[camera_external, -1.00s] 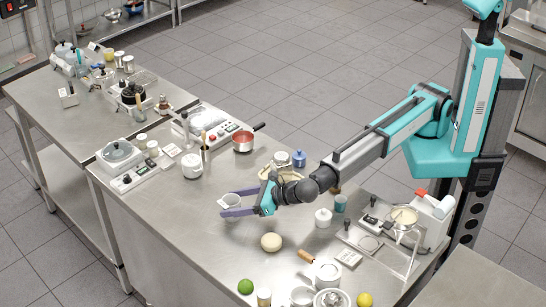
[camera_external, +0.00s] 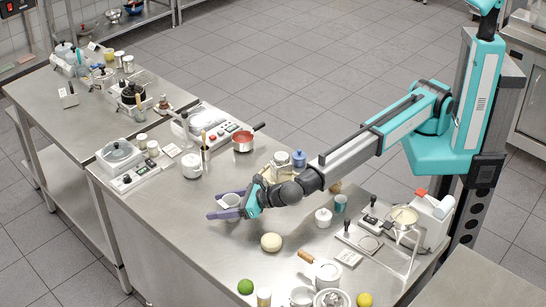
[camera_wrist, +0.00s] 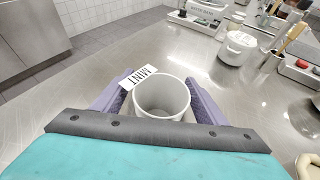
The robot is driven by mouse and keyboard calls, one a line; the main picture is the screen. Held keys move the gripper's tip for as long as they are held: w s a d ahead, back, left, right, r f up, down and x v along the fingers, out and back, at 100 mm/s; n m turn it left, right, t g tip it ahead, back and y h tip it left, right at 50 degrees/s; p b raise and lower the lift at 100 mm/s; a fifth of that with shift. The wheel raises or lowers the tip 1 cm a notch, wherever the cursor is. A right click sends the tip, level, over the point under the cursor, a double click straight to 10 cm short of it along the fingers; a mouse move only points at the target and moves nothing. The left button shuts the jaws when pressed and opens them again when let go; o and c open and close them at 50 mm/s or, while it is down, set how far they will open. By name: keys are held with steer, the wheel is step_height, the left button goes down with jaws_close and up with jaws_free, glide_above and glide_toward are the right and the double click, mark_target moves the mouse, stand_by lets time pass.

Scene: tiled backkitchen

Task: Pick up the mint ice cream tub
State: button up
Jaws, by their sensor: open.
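The mint ice cream tub is a white, round, open-topped tub (camera_wrist: 162,97) with a white tag reading MINT (camera_wrist: 139,77) at its rim. It stands on the steel counter between the two purple fingers of my gripper (camera_wrist: 155,92). The fingers are open, one on each side of the tub. Whether either finger touches it cannot be told. In the external view the tub (camera_external: 231,200) shows between the fingers of my gripper (camera_external: 225,205), low over the counter.
A white lidded pot (camera_wrist: 237,47) stands beyond the tub. A pale round ball (camera_external: 271,242) lies in front of my gripper. A red saucepan (camera_external: 243,142) and a blue jar (camera_external: 299,159) stand farther back. The counter left of my gripper is clear.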

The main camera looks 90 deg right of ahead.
steer(key=shift+c, duration=0.3)
steer(key=c, duration=1.1)
steer(key=shift+o, duration=0.2)
steer(key=shift+r, duration=0.1)
step_height(320, 180, up, 10)
steer(key=b, duration=0.1)
